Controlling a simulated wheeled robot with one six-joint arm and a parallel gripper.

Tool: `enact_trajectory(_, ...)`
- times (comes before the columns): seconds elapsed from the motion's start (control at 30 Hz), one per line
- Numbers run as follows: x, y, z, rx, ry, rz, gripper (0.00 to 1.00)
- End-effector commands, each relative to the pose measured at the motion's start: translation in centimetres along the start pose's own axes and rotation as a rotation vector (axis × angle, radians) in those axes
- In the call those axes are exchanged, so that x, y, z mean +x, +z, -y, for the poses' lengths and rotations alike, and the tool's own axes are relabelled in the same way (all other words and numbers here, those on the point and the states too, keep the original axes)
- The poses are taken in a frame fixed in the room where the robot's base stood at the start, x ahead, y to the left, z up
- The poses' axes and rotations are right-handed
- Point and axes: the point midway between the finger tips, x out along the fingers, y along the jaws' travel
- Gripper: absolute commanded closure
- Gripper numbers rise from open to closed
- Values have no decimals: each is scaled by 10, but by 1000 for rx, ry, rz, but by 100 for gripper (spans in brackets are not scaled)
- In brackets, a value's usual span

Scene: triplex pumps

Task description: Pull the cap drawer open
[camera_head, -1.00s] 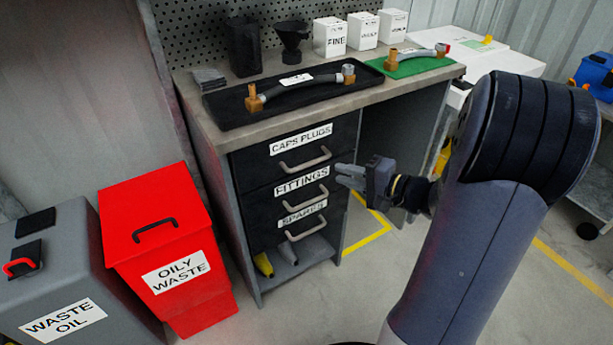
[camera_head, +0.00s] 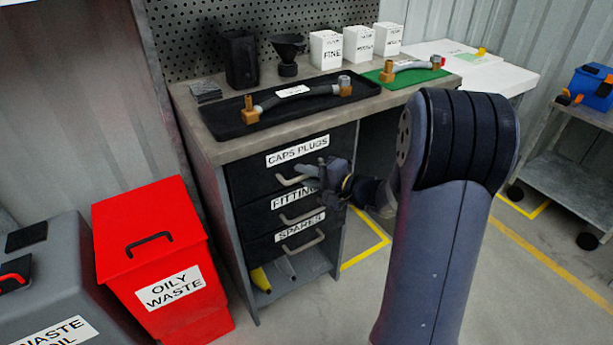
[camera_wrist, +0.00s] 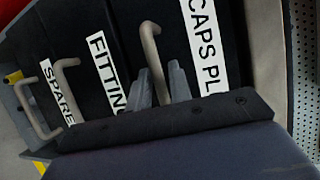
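The cap drawer (camera_head: 252,181) is the top dark drawer of the bench, labelled CAPS PLUGS, and looks shut. Its grey bar handle (camera_head: 291,181) sits below the label. My gripper (camera_head: 314,172) is at the right end of this handle in the head view. In the wrist view the cap drawer's handle (camera_wrist: 151,50) runs down between the two fingers of my gripper (camera_wrist: 159,82). The fingers are apart, with the handle between them. I cannot tell whether they touch it. The handle's near end is hidden by my gripper.
The FITTINGS drawer handle (camera_head: 297,218) and SPARES drawer handle (camera_head: 301,243) lie below. A black tray (camera_head: 222,122) with a hose lies on the bench top. A red oily waste bin (camera_head: 150,235) stands at the left. The floor before the drawers is clear.

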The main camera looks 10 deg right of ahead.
Motion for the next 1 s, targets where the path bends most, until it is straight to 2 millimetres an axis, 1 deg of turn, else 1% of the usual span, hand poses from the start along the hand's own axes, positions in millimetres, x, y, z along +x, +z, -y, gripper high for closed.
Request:
enact_trajectory(0.2,0,0,0,0,0,0,80)
enact_trajectory(0.4,0,0,0,0,0,0,97)
enact_trajectory(0.47,0,0,0,0,0,0,100)
enact_trajectory(0.87,0,0,0,0,1,0,100)
enact_trajectory(1.0,-3,1,-1,-1,1,-1,100)
